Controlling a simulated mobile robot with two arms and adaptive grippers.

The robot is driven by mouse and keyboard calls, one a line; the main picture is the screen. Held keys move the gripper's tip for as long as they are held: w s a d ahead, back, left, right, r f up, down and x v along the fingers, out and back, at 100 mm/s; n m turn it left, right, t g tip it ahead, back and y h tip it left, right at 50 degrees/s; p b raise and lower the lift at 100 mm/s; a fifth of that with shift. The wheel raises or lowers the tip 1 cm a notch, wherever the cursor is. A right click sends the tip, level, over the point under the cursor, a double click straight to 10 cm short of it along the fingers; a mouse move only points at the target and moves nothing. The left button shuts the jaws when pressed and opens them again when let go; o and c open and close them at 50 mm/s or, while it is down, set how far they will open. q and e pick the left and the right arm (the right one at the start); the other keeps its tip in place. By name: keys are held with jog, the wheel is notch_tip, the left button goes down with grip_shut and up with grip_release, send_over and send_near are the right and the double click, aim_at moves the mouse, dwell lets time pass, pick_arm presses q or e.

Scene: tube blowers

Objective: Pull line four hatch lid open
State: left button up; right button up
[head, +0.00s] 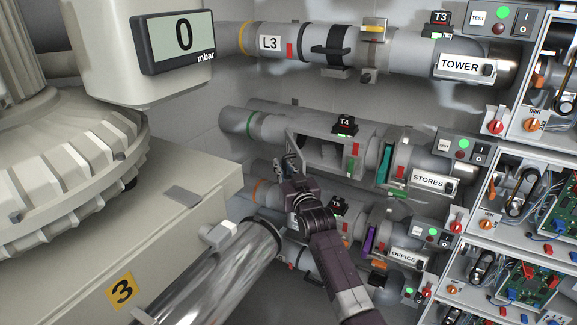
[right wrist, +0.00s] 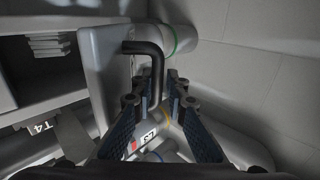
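The line four tube with the T4 box (head: 344,125) runs to the STORES label. Its hatch stands open, with a bare grey interior (head: 330,153). The hatch lid (head: 298,150) is swung out at the opening's left end. The lid (right wrist: 107,75) fills the left middle of the right wrist view, with its bent black handle (right wrist: 143,47). My right gripper (head: 287,164) is at the lid's outer side. My left gripper is out of view.
The L3 tube (head: 270,42) passes above, and the OFFICE tube (head: 403,257) lies below. A shiny metal cylinder (head: 215,275) and a beige machine box (head: 120,235) stand at left. Open electronics cabinets (head: 530,195) line the right side.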

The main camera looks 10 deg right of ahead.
jog(key=shift+o, duration=0.5)
jog(key=shift+w+a+r, duration=0.15)
jog(key=shift+a+r, duration=0.2)
jog(key=shift+a, duration=0.2)
jog(key=shift+w+a+r, duration=0.1)
jog(key=shift+a+r, duration=0.2)
jog(key=shift+a, duration=0.25)
jog(key=shift+w+f, duration=0.25)
